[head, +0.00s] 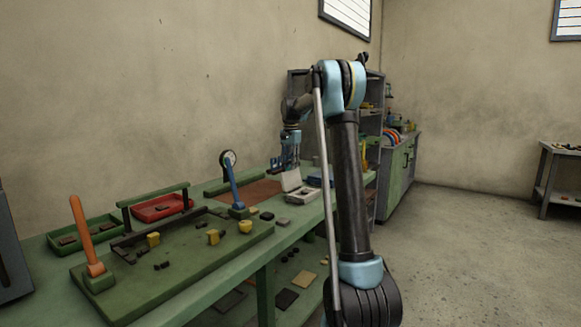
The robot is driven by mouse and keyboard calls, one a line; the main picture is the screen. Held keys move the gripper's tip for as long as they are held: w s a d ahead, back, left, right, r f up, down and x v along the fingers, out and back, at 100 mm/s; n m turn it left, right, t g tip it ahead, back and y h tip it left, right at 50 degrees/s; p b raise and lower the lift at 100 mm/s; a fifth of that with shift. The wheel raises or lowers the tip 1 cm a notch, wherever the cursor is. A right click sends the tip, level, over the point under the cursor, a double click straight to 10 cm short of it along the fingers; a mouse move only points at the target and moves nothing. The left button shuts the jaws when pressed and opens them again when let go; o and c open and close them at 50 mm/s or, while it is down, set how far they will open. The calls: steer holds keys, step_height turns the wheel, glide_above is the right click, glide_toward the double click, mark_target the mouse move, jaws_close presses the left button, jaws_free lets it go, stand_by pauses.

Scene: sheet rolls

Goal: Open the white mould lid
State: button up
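The white mould (303,196) sits on the green bench near its front edge, in the middle of the head view. Its white lid (291,180) stands up steeply at the back left of the base, so the mould looks open. My gripper (287,166) is just above the lid's upper edge, pointing down. It is small and dark here, and I cannot tell whether its fingers touch the lid or are open or shut.
A blue box (320,180) stands right of the mould. A green board (170,277) with small blocks and an orange lever (86,236) fills the near bench. A blue lever (233,187), gauge (228,159) and red tray (160,207) stand left of the mould.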

steer(key=shift+r, duration=0.1)
step_height(320, 180, up, 12)
stand_by(0.6)
steer(key=s+d+f+n, duration=0.1)
steer(key=s+d+f, duration=0.15)
steer(key=s, duration=0.75)
steer(key=s+d+f+n+t, duration=0.1)
steer(key=s+d+f+n, duration=0.15)
steer(key=s, duration=0.75)
steer(key=s+d+f+n, duration=0.1)
steer(key=s+d+f, duration=0.15)
steer(key=s, duration=0.75)
steer(key=s+d+f+n+t, duration=0.1)
steer(key=s+d+f+n, duration=0.2)
steer(key=s+f, duration=2.1)
steer(key=shift+s, duration=0.3)
